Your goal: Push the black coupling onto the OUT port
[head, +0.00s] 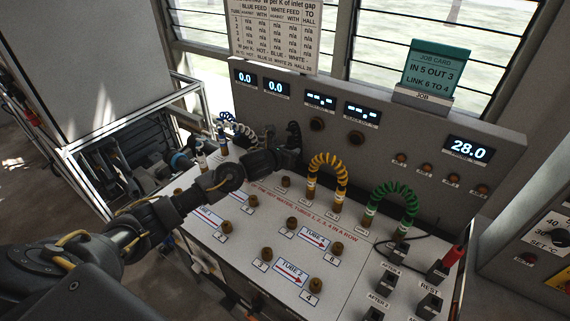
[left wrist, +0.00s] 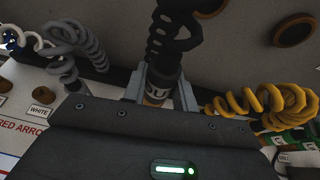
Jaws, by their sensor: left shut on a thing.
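The black coupling (left wrist: 163,80) with a pale marked band sits between the fingers of my left gripper (left wrist: 161,92) in the left wrist view. A black coiled hose (left wrist: 176,25) rises from it. In the head view my left gripper (head: 287,157) is at the back of the bench, left of the yellow coil, and mostly hides the coupling. I cannot tell whether the coupling is seated on something below. A teal job card (head: 437,68) reads IN 5 OUT 3, LINK 6 TO 4. A brass port (head: 267,253) stands by a small number label, apparently 3, towards the front. My right gripper is out of view.
A yellow coiled hose (head: 328,170) and a green coiled hose (head: 395,203) stand right of my gripper. White (head: 236,128) and blue coils are at the left. More brass ports, including one (head: 337,248) at right, stick up from the white bench top (head: 235,255).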

